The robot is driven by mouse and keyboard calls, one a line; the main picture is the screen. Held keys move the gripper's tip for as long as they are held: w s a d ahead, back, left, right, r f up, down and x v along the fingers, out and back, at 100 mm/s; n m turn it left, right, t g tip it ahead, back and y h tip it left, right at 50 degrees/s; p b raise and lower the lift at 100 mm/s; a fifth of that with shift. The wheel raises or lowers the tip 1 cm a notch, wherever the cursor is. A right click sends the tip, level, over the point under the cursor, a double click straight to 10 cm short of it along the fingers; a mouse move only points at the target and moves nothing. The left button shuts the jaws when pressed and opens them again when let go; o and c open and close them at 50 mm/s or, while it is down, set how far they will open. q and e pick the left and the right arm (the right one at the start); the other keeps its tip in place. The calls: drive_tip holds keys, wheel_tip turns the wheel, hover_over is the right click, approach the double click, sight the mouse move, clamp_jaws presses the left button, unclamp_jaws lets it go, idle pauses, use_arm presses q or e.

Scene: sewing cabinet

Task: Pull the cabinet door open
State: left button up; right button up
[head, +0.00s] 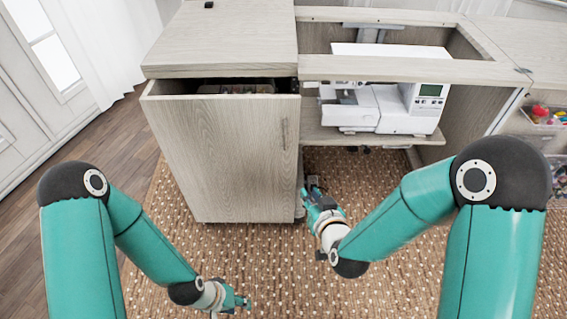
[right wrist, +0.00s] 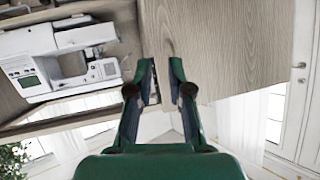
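The cabinet door (head: 225,160) is a light wood-grain front panel below the left worktop. It stands a little forward of the cabinet, with a dark gap and stored items showing behind its top edge.
A white sewing machine (head: 385,105) sits on the shelf right of the door. Bins with colourful items (head: 545,115) stand at the far right. A patterned rug (head: 175,235) covers the clear floor before the cabinet. A white curtain (head: 112,45) hangs at the left.

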sight(285, 140)
use_arm(q)
wheel_tip(285, 140, down, 14)
drive_tip(key=b, duration=1.1)
use_arm(e)
drive_tip(key=w+a+t, duration=0.1)
drive_tip(key=w+a, duration=0.1)
drive_tip(key=w, duration=0.4)
drive_tip(key=w+a+r+t, duration=0.1)
drive_tip(key=w+a+t, duration=0.1)
drive_tip(key=w, duration=0.4)
drive_tip(key=w+a+r+t, duration=0.1)
drive_tip(key=w+a+t, duration=0.1)
drive_tip(key=w, duration=0.4)
drive_tip(key=shift+a+r+n, duration=0.15)
drive_tip(key=shift+a+n, duration=0.05)
drive_tip(key=shift+n, duration=0.2)
use_arm(q)
drive_tip(key=shift+f, duration=0.1)
use_arm(e)
clamp_jaws()
